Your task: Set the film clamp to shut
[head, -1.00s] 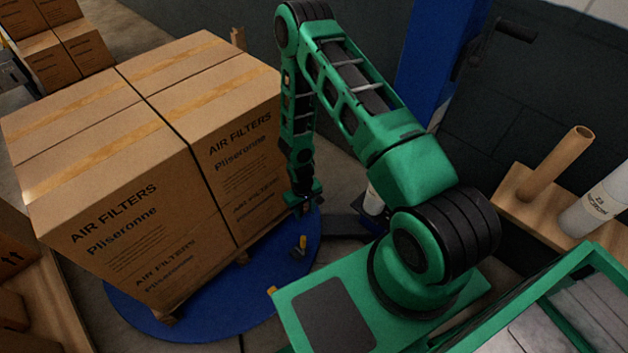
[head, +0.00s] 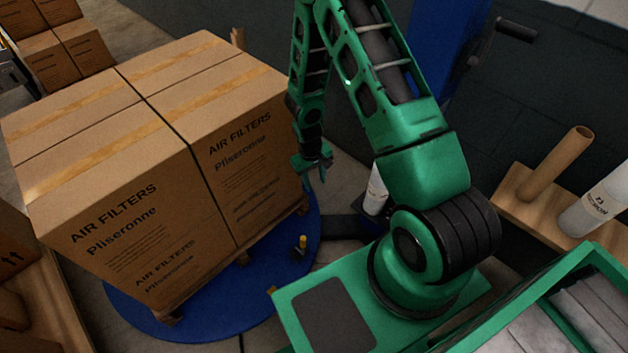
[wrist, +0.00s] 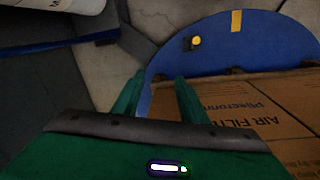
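A small dark fitting with a yellow knob (head: 302,241) sits on the blue turntable (head: 215,328), near its right edge beside the boxes. I take it for the film clamp; I cannot tell whether it is open or shut. The knob also shows in the wrist view (wrist: 196,41), beyond my fingers and apart from them. My gripper (head: 312,176) hangs above the turntable's right side, close to the box stack and higher than the knob. In the wrist view, the two green fingers of my gripper (wrist: 159,80) stand apart with nothing between them.
Stacked air filter boxes (head: 150,215) rise on a pallet on the turntable, just left of my gripper. A white roll (head: 376,190) stands right of it, near a blue column (head: 435,60). A wooden shelf (head: 515,205) holds tubes at the right.

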